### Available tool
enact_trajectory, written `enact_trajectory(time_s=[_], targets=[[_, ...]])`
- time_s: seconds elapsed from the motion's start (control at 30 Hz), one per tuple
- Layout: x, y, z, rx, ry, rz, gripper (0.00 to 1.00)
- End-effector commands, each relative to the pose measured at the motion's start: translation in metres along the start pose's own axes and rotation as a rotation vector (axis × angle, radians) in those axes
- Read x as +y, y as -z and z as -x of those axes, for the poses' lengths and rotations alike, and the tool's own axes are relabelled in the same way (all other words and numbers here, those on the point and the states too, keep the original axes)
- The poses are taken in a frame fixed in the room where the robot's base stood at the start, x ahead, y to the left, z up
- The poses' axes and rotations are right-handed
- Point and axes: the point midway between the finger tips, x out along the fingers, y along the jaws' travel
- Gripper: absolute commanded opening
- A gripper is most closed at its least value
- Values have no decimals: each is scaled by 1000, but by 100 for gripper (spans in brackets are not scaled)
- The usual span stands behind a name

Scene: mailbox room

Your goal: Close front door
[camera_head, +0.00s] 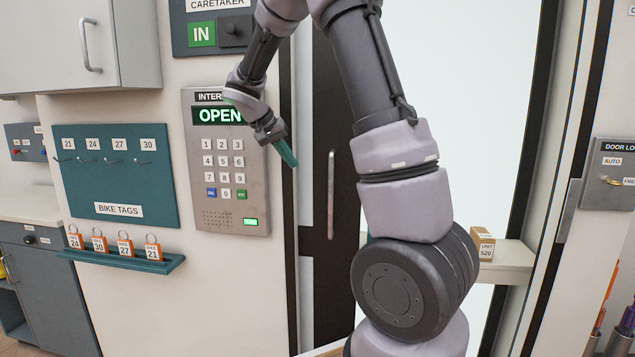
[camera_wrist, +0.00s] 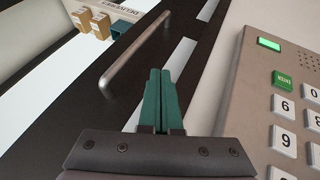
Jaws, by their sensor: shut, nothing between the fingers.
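The front door shows a dark upright stile (camera_head: 335,120) with a long vertical metal handle (camera_head: 331,195). A bright strip lies between this stile and the dark edge beside the keypad wall; I cannot tell whether it is a gap or glass. My gripper (camera_head: 290,160) is shut and empty, its green fingers pointing down and right, just left of the handle. In the wrist view the closed fingers (camera_wrist: 161,75) lie in front of the dark door part, with the handle (camera_wrist: 135,50) to their upper left. They look apart from the handle. My arm hides part of the door.
The intercom keypad (camera_head: 225,165), reading OPEN, is close left of my gripper. A bike-tag board (camera_head: 115,185) and tag shelf (camera_head: 122,262) are farther left. A ledge (camera_head: 512,262) with a small box (camera_head: 483,243) is behind my arm. A door-lock panel (camera_head: 612,190) is at right.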

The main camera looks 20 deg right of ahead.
Motion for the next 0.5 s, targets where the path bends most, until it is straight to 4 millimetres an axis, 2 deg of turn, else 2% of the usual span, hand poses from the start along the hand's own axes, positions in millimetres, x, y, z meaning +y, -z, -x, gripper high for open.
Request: enact_trajectory(time_s=[0.17, 0.5], targets=[[-2, 2, -17, 6, -15, 0, 0], [0, 1, -87, 2, -15, 1, 0]])
